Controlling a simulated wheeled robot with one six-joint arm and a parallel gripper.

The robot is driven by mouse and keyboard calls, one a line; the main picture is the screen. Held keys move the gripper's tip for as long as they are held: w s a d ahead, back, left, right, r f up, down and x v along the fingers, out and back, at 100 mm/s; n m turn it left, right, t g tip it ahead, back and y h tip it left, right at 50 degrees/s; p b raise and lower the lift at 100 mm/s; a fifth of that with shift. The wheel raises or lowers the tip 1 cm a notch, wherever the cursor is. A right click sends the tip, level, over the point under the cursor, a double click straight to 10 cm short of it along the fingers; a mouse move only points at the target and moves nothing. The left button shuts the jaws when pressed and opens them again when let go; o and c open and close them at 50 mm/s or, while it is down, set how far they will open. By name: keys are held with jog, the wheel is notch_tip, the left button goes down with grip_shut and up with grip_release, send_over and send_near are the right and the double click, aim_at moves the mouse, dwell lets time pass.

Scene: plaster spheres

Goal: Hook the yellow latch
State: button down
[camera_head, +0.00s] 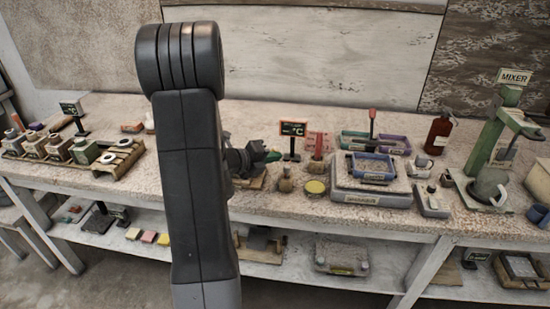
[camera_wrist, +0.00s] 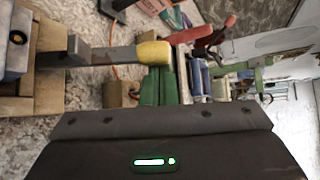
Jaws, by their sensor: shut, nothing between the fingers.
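In the wrist view a yellow block (camera_wrist: 153,53) caps the end of a dark flat bar (camera_wrist: 105,56), which runs left to a bracket on a wooden base (camera_wrist: 48,92). I take it for the latch. My gripper's green fingers (camera_wrist: 160,72) are shut side by side with nothing between them. Their tips are right beside the yellow block in that picture; I cannot tell whether they touch it. In the head view my gripper (camera_head: 272,156) is low over the bench, partly behind my arm. I cannot make out the latch there.
The bench (camera_head: 270,115) is crowded. A wooden rack of jars (camera_head: 110,160) is at the left.

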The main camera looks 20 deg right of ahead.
jog(key=shift+w+a+r+n+h+p, duration=0.4)
jog(key=shift+a+h, duration=0.1)
jog(key=shift+a, duration=0.1)
jog(key=shift+w+a+r+n+h+p, duration=0.3)
jog(key=shift+w+a+n+h+p, duration=0.1)
jog(key=shift+a+h, duration=0.15)
jog(key=shift+w+a+r+n+h+p, duration=0.15)
jog(key=shift+w+a+n+h+p, duration=0.3)
jog(key=shift+a, duration=0.35)
jog(key=shift+w+a+r+n+h+p, duration=0.1)
jog(key=shift+w+a+n+h+p, duration=0.15)
jog(key=shift+w+a+h+p, duration=0.4)
jog(key=shift+s+a+y, duration=0.2)
jog(key=shift+y, duration=0.05)
